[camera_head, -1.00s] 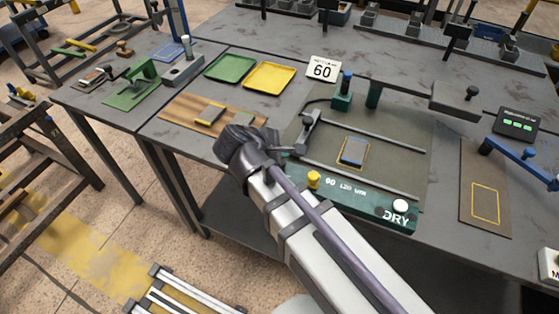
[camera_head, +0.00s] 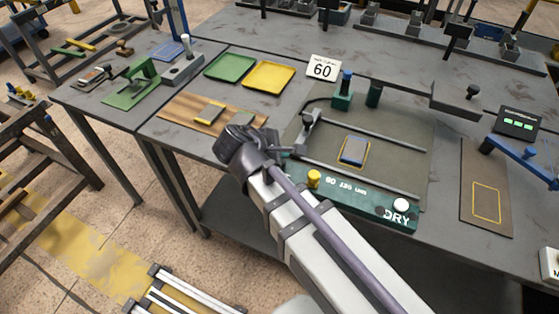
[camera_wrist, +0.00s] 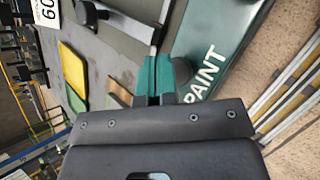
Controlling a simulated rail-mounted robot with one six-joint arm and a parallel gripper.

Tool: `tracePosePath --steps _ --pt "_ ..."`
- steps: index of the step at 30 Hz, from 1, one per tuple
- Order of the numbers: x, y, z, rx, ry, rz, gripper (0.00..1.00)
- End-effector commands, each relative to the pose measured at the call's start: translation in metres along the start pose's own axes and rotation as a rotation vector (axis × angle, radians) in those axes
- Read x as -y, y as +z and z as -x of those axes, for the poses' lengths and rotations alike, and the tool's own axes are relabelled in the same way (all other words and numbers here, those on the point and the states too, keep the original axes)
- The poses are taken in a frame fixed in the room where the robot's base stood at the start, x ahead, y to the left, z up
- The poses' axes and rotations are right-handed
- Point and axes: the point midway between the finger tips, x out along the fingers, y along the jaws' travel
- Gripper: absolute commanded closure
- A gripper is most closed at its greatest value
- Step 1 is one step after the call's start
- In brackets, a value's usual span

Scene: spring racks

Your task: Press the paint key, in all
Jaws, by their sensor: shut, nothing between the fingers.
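The green panel (camera_head: 345,195) runs along the front edge of the press station. Its right end reads DRY beside a white round key (camera_head: 400,206), and a yellow knob (camera_head: 314,179) stands left of the middle. The panel's left end is hidden behind my arm in the head view. In the wrist view, the word PAINT (camera_wrist: 205,72) shows on the panel, with a dark round key (camera_wrist: 181,72) beside it. My gripper (camera_wrist: 155,98) is shut and empty, close to that key. I cannot tell whether it touches the key. The head view hides the fingertips.
A blue-grey plate (camera_head: 353,150) lies in a yellow outline on the station bed. Green (camera_head: 230,67) and yellow (camera_head: 269,76) trays lie behind, near a 60 sign (camera_head: 323,68). A wooden board (camera_head: 190,112) lies left of my wrist. A blue lever (camera_head: 520,160) stands right.

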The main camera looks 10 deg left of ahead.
Motion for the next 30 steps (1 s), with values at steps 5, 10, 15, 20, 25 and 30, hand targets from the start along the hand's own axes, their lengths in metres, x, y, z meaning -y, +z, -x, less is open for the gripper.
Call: tracePosePath --steps 5,10,15,20,25,30 --pt "0.0022 -0.0022 -0.003 0.0 0.0 0.0 1.0" --pt "0.002 -0.002 -0.0027 0.0 0.0 0.0 1.0" --pt "0.0027 -0.0027 -0.0037 0.0 0.0 0.0 1.0" --pt "0.0038 -0.0038 -0.0052 0.0 0.0 0.0 1.0" --pt "0.0048 -0.0048 -0.0066 0.0 0.0 0.0 1.0" --pt "0.0058 -0.0059 -0.008 0.0 0.0 0.0 1.0"
